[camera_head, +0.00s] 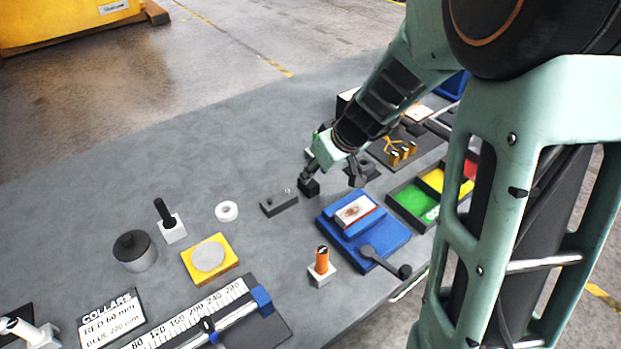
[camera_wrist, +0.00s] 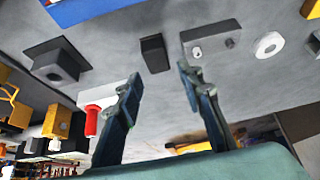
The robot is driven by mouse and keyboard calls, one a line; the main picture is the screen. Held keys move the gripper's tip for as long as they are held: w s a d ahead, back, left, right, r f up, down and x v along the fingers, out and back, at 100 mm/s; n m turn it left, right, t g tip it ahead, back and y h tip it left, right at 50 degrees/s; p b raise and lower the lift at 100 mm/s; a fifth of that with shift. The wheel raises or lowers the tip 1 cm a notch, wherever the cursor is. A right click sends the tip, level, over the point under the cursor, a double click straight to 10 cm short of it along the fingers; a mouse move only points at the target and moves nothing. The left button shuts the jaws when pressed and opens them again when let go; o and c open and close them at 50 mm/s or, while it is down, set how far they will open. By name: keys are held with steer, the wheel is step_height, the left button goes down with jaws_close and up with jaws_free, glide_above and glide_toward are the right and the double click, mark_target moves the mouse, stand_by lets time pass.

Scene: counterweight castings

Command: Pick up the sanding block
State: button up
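A small dark block (camera_head: 310,188), which looks like the sanding block, lies on the grey table beside the blue tray. It also shows in the wrist view (camera_wrist: 154,53), beyond the fingertips and roughly in line with the gap between them. My gripper (camera_head: 331,172) is close to the block in the head view and partly overlaps it there. In the wrist view my gripper (camera_wrist: 158,80) has its two fingers well apart, with nothing between them. I cannot tell the exact height of the fingertips above the table.
A grey block with a pin (camera_head: 279,203) lies left of the dark block. A blue tray (camera_head: 384,245) holding a stained pad is in front. A dark stepped fixture (camera_wrist: 57,62) and a white piece with a red peg (camera_wrist: 98,110) are near the left finger.

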mark_target(308, 186)
steer(key=shift+d+x, duration=0.15)
steer(key=shift+x, duration=1.9)
steer(key=shift+d+x, duration=0.1)
steer(key=shift+x, duration=1.95)
steer(key=shift+w, duration=0.1)
steer(key=shift+c, duration=0.5)
jaws_close()
